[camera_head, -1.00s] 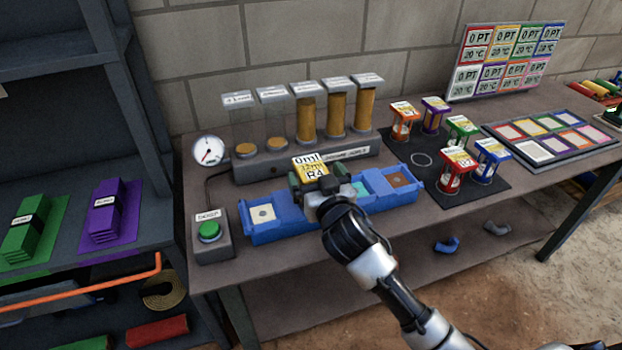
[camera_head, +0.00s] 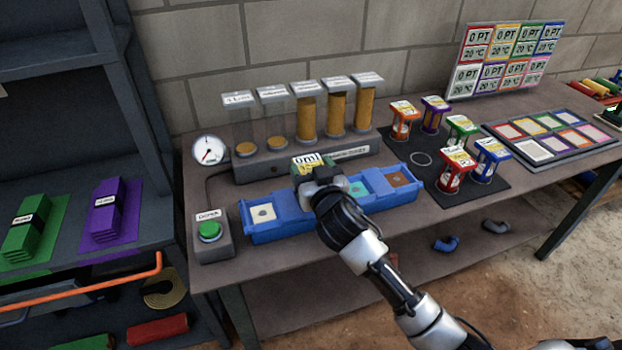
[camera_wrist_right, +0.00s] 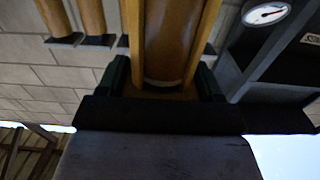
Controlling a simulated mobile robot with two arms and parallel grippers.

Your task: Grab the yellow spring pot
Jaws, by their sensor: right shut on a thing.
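The yellow spring pot (camera_head: 306,161) is at the middle of the blue tray in the head view, with its labelled top showing and its lower part hidden by my gripper. My right gripper (camera_head: 318,177) is shut on it. In the right wrist view the yellow pot (camera_wrist_right: 168,45) fills the space between the two dark green fingers of my right gripper (camera_wrist_right: 163,80). I cannot tell whether the pot touches the tray. My left gripper is not in view.
The long blue tray (camera_head: 290,226) lies along the bench's front. A green button box (camera_head: 211,236) stands left, and tubes of orange material (camera_head: 307,117) stand behind. Several coloured pots, such as a red one (camera_head: 453,172), stand on a black mat (camera_head: 424,189) to the right.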

